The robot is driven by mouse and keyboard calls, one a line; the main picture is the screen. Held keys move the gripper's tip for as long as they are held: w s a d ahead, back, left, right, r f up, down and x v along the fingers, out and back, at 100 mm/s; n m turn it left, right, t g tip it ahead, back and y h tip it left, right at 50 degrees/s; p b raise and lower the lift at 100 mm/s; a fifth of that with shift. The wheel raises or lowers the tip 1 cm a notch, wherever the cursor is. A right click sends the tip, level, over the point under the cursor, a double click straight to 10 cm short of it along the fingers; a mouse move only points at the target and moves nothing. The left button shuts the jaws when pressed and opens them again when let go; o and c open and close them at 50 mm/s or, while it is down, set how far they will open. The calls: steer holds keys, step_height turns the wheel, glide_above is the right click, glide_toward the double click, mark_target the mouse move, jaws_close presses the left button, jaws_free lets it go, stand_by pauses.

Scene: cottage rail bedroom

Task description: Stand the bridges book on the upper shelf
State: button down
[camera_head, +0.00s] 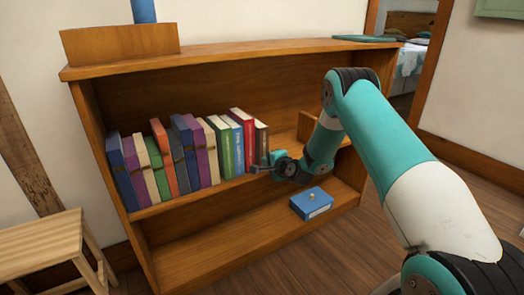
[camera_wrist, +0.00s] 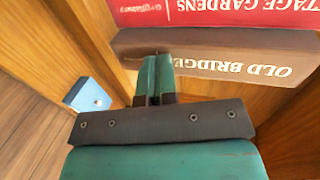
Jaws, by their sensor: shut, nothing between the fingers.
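The bridges book (camera_wrist: 215,62) is brown, with "OLD BRIDGES" on its spine in the wrist view. In the head view the brown book (camera_head: 261,138) stands roughly upright at the right end of the row on the upper shelf (camera_head: 160,209), beside a red book (camera_head: 247,122). My gripper (camera_head: 257,169) is in front of the shelf near the foot of the brown book. In the wrist view my gripper (camera_wrist: 157,62) is shut and empty, its tips close to the spine. I cannot tell whether they touch it.
Several other books (camera_head: 172,160) fill the shelf to the left. A wooden block (camera_head: 307,125) stands on the upper shelf behind my arm. A wooden stool (camera_head: 45,240) is at the left.

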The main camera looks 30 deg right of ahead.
steer(key=s+b, duration=0.1)
steer(key=s, duration=0.4)
steer(key=shift+s+d, duration=0.1)
steer(key=shift+s, duration=0.3)
stand_by(0.9)
stand_by(0.4)
